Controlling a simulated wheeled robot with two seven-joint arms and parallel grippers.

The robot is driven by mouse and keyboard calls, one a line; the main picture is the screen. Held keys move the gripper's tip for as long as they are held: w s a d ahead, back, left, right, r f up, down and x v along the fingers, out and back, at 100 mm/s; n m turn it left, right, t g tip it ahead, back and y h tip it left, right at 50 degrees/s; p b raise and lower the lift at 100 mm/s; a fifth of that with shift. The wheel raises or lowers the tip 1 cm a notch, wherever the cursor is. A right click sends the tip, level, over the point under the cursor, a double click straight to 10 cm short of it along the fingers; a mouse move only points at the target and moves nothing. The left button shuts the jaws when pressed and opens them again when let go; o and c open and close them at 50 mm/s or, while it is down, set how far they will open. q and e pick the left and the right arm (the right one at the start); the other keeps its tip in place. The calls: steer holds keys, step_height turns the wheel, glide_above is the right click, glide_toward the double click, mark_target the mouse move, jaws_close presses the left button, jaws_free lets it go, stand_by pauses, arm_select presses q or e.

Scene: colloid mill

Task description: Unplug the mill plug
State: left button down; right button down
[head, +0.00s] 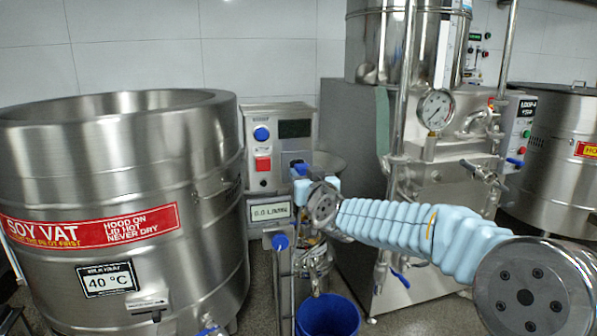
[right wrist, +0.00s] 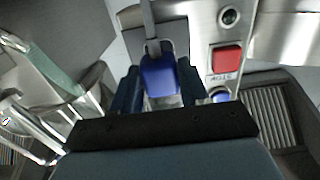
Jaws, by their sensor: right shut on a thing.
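The mill plug is a blue block (right wrist: 159,76) with a grey cable (right wrist: 149,22) running up from it in the right wrist view. My right gripper (right wrist: 160,88) is shut on the plug, one dark finger on each side. My left gripper is not in view.
The control box has a blue knob (head: 261,133) and a red stop button (head: 263,163) close by the gripper. The steel soy vat (head: 190,240) stands left, the mill frame with a gauge (head: 435,109) right. A blue bucket (head: 328,318) stands below.

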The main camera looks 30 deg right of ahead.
steer(key=shift+v, duration=1.65)
